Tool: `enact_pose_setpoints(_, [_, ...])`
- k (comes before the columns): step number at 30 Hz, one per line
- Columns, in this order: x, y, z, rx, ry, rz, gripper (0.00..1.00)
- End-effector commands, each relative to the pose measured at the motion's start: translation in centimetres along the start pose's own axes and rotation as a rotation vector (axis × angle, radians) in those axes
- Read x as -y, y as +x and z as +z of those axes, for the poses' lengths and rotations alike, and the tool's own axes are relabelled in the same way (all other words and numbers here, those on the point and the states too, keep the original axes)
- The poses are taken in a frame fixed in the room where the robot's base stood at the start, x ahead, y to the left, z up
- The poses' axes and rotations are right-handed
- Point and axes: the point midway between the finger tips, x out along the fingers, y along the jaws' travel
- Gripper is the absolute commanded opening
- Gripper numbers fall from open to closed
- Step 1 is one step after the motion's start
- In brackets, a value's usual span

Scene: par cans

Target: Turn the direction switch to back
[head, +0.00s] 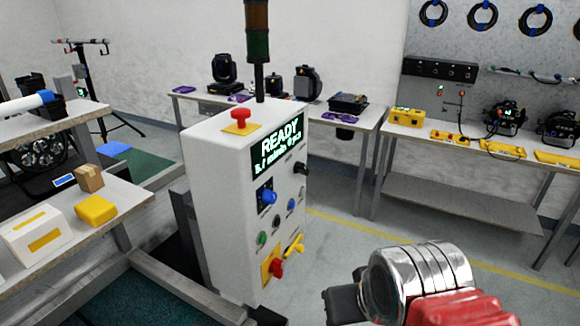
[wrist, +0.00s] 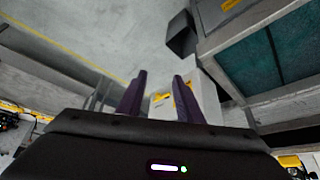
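The white control cabinet (head: 215,200) stands left of centre in the head view. Its angled front carries a green READY display (head: 280,147), a blue knob (head: 268,196), a black knob (head: 300,168), small round buttons, a red switch on a yellow plate (head: 276,267) and a yellow lever (head: 295,244). I cannot tell which control is the direction switch; no lettering by the knobs is readable. My gripper (wrist: 160,82) shows in the wrist view with its two dark fingers apart and nothing between them. White surfaces with yellow patches show beyond the fingers, small and blurred.
A red mushroom button (head: 240,115) and a signal tower (head: 257,45) top the cabinet. A shelf with boxes (head: 75,215) stands close on the left. Benches with equipment (head: 455,140) line the back and right.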

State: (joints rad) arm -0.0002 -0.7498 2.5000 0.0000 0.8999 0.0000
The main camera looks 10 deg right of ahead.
Motion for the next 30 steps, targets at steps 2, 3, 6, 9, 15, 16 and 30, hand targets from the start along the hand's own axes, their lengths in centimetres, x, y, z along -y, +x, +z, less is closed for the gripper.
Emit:
enact_pose_setpoints(2, [0.0, 0.0, 0.0, 0.000, 0.000, 0.000, 0.33])
enact_pose_setpoints(3, [0.0, 0.0, 0.0, 0.000, 0.000, 0.000, 0.33])
enact_pose_setpoints(6, [0.0, 0.0, 0.0, 0.000, 0.000, 0.000, 0.33])
enact_pose_setpoints(9, [0.0, 0.0, 0.0, 0.000, 0.000, 0.000, 0.33])
enact_pose_setpoints(15, [0.1, 0.0, -0.1, 0.008, 0.012, -0.006, 0.33])
enact_pose_setpoints(16, [0.1, 0.1, -0.1, 0.013, 0.020, -0.010, 0.33])
enact_pose_setpoints(30, [3.7, 2.4, -2.7, 0.272, 0.421, -0.239, 0.33])
